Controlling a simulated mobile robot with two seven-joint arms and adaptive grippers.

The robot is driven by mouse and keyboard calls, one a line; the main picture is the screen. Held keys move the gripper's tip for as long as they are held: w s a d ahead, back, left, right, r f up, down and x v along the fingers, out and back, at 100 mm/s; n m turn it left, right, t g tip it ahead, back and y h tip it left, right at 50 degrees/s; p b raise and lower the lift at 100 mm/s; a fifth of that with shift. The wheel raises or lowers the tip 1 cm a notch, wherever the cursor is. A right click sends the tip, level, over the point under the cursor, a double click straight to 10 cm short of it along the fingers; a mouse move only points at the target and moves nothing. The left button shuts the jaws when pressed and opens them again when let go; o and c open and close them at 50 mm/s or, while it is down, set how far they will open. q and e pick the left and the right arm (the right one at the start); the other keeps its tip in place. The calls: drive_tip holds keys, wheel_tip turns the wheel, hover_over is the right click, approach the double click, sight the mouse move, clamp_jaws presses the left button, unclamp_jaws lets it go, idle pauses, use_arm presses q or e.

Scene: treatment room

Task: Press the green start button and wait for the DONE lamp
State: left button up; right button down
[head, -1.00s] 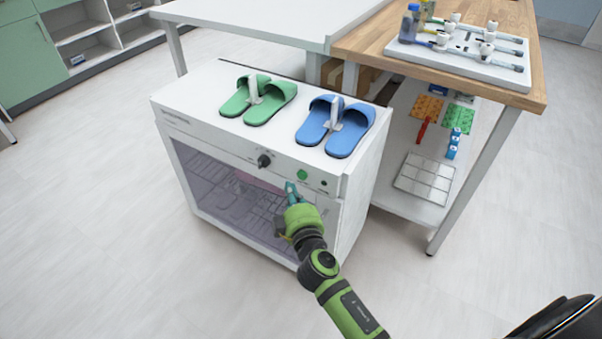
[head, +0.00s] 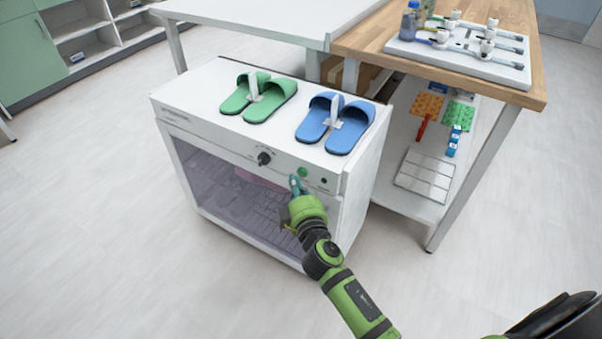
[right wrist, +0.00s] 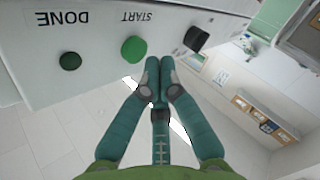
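The white cabinet (head: 215,138) has a glass front door and a control strip along its top front edge. On the strip are the round green start button (head: 302,172) and, to its right, the small dark DONE lamp (head: 324,181). In the right wrist view the panel appears upside down, with the START button (right wrist: 133,49) bright green and the DONE lamp (right wrist: 70,61) dark green, looking unlit. My right gripper (head: 295,182) has its teal fingertips together and empty, just beside the button; I cannot tell whether they touch the panel. My left gripper is not in view.
A black knob (head: 264,158) sits left of the button. Green slippers (head: 262,102) and blue slippers (head: 338,128) lie on the cabinet top. A wooden-topped table (head: 375,45) with a lower shelf stands close on the right. The floor in front is clear.

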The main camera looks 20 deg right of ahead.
drive_tip(key=shift+d, duration=0.1)
idle(0.7)
drive_tip(key=shift+w+d, duration=0.25)
drive_tip(key=shift+w+d, duration=0.25)
drive_tip(key=shift+d, duration=0.1)
idle(0.8)
drive_tip(key=shift+s+a, duration=0.1)
drive_tip(key=shift+a, duration=0.05)
drive_tip(key=shift+s+a, duration=0.45)
drive_tip(key=shift+a, duration=0.1)
drive_tip(key=shift+s+a+b, duration=0.35)
drive_tip(key=shift+s+a, duration=0.45)
drive_tip(key=shift+a, duration=0.2)
drive_tip(key=shift+s+a+b, duration=0.3)
drive_tip(key=shift+s+a, duration=0.45)
drive_tip(key=shift+a, duration=0.25)
